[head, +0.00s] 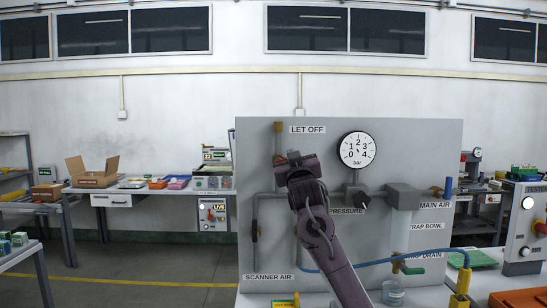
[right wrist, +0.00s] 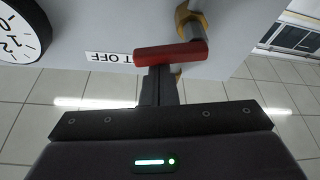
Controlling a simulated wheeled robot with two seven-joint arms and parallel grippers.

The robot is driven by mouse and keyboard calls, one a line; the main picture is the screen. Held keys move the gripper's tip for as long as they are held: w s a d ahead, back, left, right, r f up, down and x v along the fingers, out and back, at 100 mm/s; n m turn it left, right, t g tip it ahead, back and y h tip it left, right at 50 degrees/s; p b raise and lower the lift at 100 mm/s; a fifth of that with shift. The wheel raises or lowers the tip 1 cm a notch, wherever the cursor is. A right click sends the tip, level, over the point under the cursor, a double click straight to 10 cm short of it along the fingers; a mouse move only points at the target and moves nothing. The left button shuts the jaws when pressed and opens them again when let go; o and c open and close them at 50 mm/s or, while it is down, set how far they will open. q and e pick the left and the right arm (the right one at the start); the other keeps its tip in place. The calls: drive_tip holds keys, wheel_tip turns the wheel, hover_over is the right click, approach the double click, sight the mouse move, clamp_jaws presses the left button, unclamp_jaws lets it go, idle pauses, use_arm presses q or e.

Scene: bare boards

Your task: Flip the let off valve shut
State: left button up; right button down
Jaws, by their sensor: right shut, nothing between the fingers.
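The let off valve sits on the upper left of the grey panel (head: 340,240), beside the LET OFF label (head: 307,129). My left gripper is not in view.
A pressure gauge (head: 357,150) and a black knob (head: 362,199) are right of my gripper. A grey trap block (head: 403,196), a green drain lever (head: 412,270) and a blue hose (head: 430,253) are further right. A glass (head: 393,293) stands below.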

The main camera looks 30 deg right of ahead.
drive_tip(key=shift+s+d+f+m+g+h+b, duration=0.1)
drive_tip(key=shift+f+m+g+h, duration=0.15)
drive_tip(key=shift+m, duration=0.5)
drive_tip(key=shift+w+d+f+m+g+h+b, duration=0.1)
drive_tip(key=shift+m+h, duration=0.25)
drive_tip(key=shift+m, duration=0.35)
drive_tip(key=shift+s+f+m+g+h+b, duration=0.1)
drive_tip(key=shift+f+m+g+h, duration=0.15)
drive_tip(key=shift+m, duration=0.5)
drive_tip(key=shift+r, duration=0.1)
drive_tip(key=s+a, duration=0.5)
drive_tip(key=s, duration=0.3)
drive_tip(key=shift+r, duration=0.25)
